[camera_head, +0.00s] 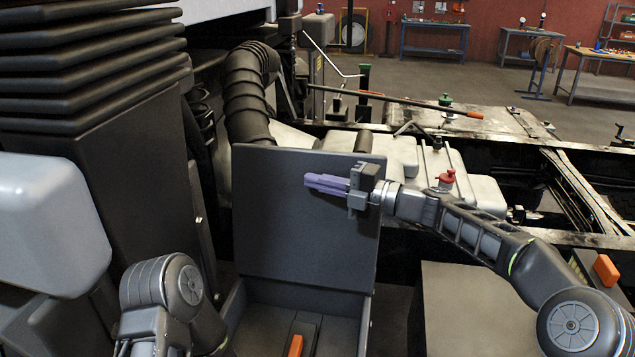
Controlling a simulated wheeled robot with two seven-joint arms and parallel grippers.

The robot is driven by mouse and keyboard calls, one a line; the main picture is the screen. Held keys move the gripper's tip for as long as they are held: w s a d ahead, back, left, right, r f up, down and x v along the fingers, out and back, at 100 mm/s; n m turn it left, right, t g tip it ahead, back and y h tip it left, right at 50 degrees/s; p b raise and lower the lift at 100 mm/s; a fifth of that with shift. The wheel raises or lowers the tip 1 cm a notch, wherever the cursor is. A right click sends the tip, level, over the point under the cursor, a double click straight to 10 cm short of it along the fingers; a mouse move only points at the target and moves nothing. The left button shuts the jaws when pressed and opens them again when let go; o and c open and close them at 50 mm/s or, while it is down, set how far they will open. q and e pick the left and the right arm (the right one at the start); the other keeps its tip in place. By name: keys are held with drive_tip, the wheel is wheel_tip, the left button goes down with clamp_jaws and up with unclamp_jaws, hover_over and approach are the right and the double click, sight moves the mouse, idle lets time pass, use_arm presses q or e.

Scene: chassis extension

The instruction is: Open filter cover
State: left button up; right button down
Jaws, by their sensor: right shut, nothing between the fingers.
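A flat dark grey panel, which looks like the filter cover (300,235), stands near upright in the middle of the head view. It rises from the back of a dark box (335,322) that shows at the bottom. My right gripper (312,183) is in front of the panel's upper right part, its purple fingers shut with nothing between them and pointing left. I cannot tell whether the fingers touch the panel. Of my left arm only dark links show at the lower left; its gripper is out of view.
An orange handle (296,345) shows in the box's lower part. A ribbed black hose (248,95) rises behind the panel. A white tank (465,185) with a red cap (446,178) lies behind my right arm. A tall black ribbed housing (85,110) stands on the left.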

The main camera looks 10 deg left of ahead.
drive_tip(key=b+v, duration=0.2)
drive_tip(key=v, duration=0.5)
drive_tip(key=shift+d, duration=0.4)
drive_tip(key=shift+s+f, duration=0.1)
